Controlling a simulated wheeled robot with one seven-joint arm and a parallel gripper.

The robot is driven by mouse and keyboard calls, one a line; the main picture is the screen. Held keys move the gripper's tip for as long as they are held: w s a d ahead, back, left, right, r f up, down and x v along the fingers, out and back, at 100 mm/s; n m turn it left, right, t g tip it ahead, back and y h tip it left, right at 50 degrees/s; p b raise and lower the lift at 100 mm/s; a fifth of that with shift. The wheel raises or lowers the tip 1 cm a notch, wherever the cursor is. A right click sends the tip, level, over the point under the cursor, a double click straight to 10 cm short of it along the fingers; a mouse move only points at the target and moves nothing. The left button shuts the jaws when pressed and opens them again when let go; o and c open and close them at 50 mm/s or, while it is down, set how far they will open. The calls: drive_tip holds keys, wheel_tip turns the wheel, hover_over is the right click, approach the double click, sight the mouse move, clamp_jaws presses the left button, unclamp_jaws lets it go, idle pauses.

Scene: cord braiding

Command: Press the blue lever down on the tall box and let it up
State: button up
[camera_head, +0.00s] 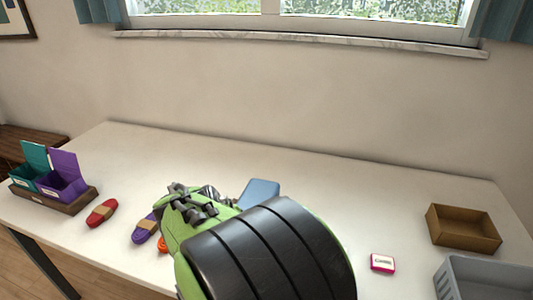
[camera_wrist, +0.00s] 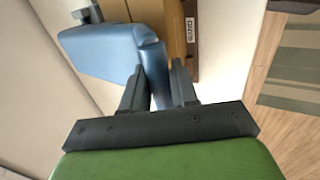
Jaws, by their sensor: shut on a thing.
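The blue lever (camera_wrist: 105,50) fills the upper left of the wrist view, with a broad flat paddle and a narrower part running down between my fingers. My gripper (camera_wrist: 158,88) is shut on that narrower part. In the head view a blue paddle (camera_head: 260,193), likely the lever, sticks out beyond my green and black arm. The arm hides the box and my fingertips there.
In the head view, a red bundle (camera_head: 102,213) and a purple bundle (camera_head: 145,228) lie left of my arm. Teal and purple bins (camera_head: 62,185) stand far left. A small red-and-white box (camera_head: 383,263), a brown tray (camera_head: 462,245) and a grey crate (camera_head: 485,280) are right. The table's back is clear.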

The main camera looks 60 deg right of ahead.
drive_tip(key=shift+f, duration=0.1)
drive_tip(key=shift+f+b, duration=1.2)
drive_tip(key=shift+f, duration=0.05)
